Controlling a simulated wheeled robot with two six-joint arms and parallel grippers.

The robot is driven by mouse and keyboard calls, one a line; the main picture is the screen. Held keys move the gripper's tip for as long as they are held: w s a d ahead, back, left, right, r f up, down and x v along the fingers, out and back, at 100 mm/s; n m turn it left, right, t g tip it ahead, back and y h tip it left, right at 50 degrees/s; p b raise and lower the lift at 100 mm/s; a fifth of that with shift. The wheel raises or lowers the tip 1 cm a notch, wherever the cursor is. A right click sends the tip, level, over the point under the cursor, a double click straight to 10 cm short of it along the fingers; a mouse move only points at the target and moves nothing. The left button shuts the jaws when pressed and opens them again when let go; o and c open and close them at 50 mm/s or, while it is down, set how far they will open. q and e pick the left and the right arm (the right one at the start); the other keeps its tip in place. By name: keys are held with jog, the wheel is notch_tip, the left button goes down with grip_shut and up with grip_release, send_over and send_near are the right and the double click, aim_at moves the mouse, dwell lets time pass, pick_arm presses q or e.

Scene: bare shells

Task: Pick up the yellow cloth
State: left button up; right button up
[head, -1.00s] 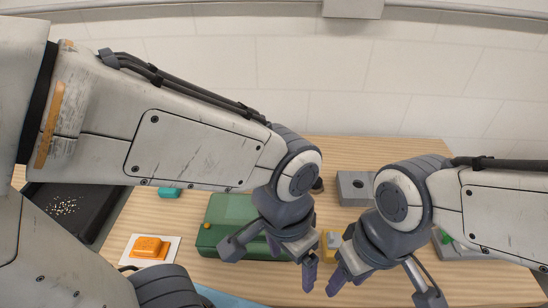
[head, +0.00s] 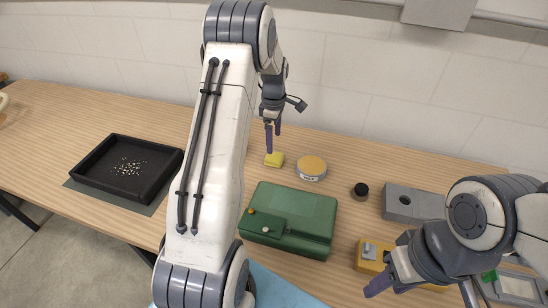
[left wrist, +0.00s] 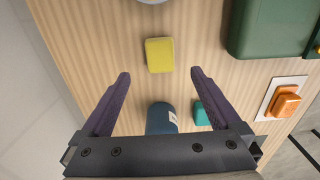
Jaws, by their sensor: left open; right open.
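The yellow cloth (head: 274,159) is a small, folded-looking yellow block on the wooden table, behind the green case. My left gripper (head: 272,128) is open and empty above it, fingers pointing down. In the left wrist view the yellow cloth (left wrist: 160,55) lies just beyond the open fingertips (left wrist: 160,73), roughly centred between them; no contact shows. My right gripper (head: 420,296) is open at the lower right, beside a yellow device (head: 369,263), partly cut off by the frame.
A round tin (head: 312,168) stands right of the cloth. The green case (head: 290,218) is in front. A black tray (head: 110,190) is at left. In the left wrist view, a blue cylinder (left wrist: 160,118), a teal block (left wrist: 202,114) and an orange object (left wrist: 286,102) lie nearby.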

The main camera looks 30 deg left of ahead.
aim_at(274, 156)
pick_arm(q)
notch_tip(274, 156, down, 3)
notch_tip(274, 156, down, 4)
jog(key=shift+s+d+f+p, duration=0.1)
jog(key=shift+p, duration=1)
jog(key=shift+f, duration=0.5)
jog(key=c, duration=1.4)
